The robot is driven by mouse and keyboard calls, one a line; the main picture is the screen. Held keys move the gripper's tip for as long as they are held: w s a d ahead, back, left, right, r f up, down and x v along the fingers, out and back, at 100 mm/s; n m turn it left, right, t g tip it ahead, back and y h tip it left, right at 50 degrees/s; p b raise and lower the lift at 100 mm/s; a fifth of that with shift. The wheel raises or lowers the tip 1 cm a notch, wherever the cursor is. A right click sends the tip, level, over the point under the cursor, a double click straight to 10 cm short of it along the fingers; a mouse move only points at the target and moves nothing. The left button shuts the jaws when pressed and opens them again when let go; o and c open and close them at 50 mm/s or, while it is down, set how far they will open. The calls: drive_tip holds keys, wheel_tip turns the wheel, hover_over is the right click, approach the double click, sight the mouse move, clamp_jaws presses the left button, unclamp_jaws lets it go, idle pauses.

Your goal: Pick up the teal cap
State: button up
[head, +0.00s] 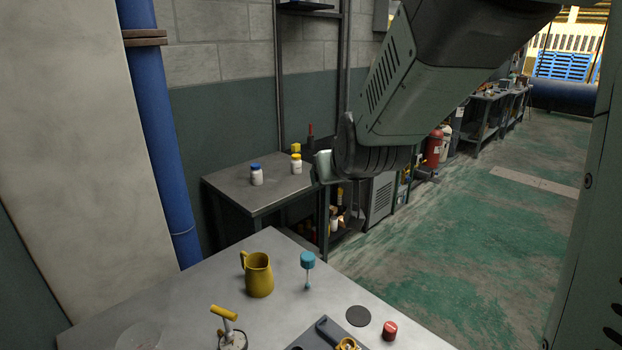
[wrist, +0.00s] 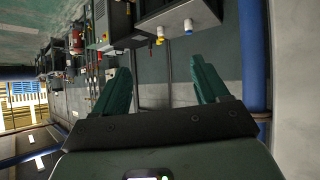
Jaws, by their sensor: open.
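The teal cap (head: 308,260) is on the near metal table in the head view, right of the yellow jug. A thin stem with a small teal foot shows below it. The cap is not visible in the wrist view. My gripper (wrist: 160,64) is open in the wrist view, with its two green fingers apart and nothing between them. In the head view my arm reaches in from the top right, and its end is raised above and beyond the cap, well apart from it. The fingers are mostly hidden there.
The near table (head: 190,297) also holds a yellow jug (head: 259,277), a yellow-handled tool (head: 225,313), a black disc (head: 358,316), a red cap (head: 389,330) and a dark tray at the front edge. A side bench (head: 240,191) with small bottles stands behind. A blue pipe (head: 165,130) rises at left.

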drive_tip(key=w+a+f+t, duration=0.2)
drive_tip(key=w+a+f, duration=0.1)
drive_tip(key=w+f, duration=0.3)
drive_tip(key=m+t, duration=0.2)
drive_tip(key=t, duration=0.3)
hover_over(309, 266)
drive_tip(key=w, duration=0.1)
drive_tip(key=shift+y, duration=0.3)
wheel_tip(309, 266, down, 18)
drive_tip(key=shift+a+f, duration=0.15)
drive_tip(key=shift+f, duration=0.05)
wheel_tip(309, 266, down, 3)
drive_tip(key=shift+s+f, duration=0.1)
wheel_tip(309, 266, down, 4)
drive_tip(key=shift+f, duration=0.15)
drive_tip(key=shift+w, duration=1.2)
drive_tip(key=shift+w+a, duration=0.1)
drive_tip(key=shift+w, duration=0.25)
